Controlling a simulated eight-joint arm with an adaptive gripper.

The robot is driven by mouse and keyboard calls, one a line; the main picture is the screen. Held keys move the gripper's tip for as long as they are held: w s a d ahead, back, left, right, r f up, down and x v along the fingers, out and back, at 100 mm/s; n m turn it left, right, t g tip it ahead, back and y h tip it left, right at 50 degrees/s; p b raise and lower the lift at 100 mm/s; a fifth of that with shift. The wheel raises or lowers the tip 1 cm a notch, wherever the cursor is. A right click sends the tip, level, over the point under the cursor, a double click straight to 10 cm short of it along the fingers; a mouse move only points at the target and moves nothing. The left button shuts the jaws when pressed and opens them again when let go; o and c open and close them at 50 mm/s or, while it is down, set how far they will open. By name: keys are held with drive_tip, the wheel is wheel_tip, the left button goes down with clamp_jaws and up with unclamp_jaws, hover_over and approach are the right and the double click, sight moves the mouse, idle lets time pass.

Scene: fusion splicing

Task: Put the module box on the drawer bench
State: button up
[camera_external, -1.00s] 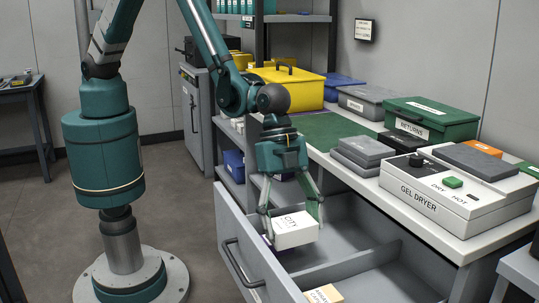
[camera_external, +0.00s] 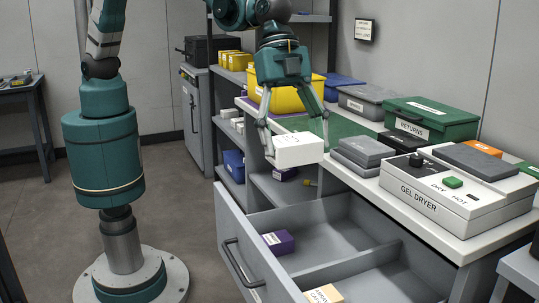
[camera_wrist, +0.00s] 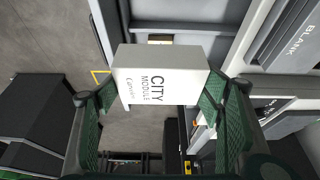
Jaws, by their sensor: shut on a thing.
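The module box (camera_external: 299,149) is a small white box held up in the external view, above the back of the open drawer and near the bench's front edge. In the wrist view the box (camera_wrist: 160,80) shows the print "CITY MODULE". My gripper (camera_external: 297,140) is shut on the box, one finger on each side; its green finger pads also show in the wrist view (camera_wrist: 160,105). The drawer bench (camera_external: 441,232) has a white top with a green mat (camera_external: 345,137). The box appears higher than the drawer rim; its exact height over the bench top is hard to tell.
The open drawer (camera_external: 335,232) holds a purple box (camera_external: 278,242) and a cream box (camera_external: 324,294). The green mat looks clear.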

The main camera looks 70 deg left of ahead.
sight(295, 139)
wheel_tip(295, 139, up, 9)
drive_tip(key=shift+f, duration=0.1)
drive_tip(key=w+a+n+t+p, duration=0.1)
drive_tip(key=w+a+p, duration=0.2)
drive_tip(key=w+a, duration=0.65)
drive_tip(key=w+a+n+p, duration=0.25)
drive_tip(key=w+a, duration=0.35)
drive_tip(key=w, duration=0.6)
drive_tip(key=w+a+n+t+p, duration=0.1)
drive_tip(key=w+a+p, duration=0.2)
drive_tip(key=w+a, duration=0.65)
drive_tip(key=shift+w+a+x, duration=0.1)
drive_tip(key=shift+w+x, duration=0.05)
drive_tip(key=shift+x, duration=0.8)
drive_tip(key=shift+w+a+x, duration=0.1)
drive_tip(key=shift+w+x, duration=0.1)
drive_tip(key=shift+x, duration=0.75)
drive_tip(key=shift+w+a+x, duration=0.1)
drive_tip(key=shift+w+x, duration=0.05)
drive_tip(key=shift+x, duration=0.75)
drive_tip(key=shift+f, duration=0.2)
drive_tip(key=shift+f, duration=3)
drive_tip(key=shift+f, duration=1.85)
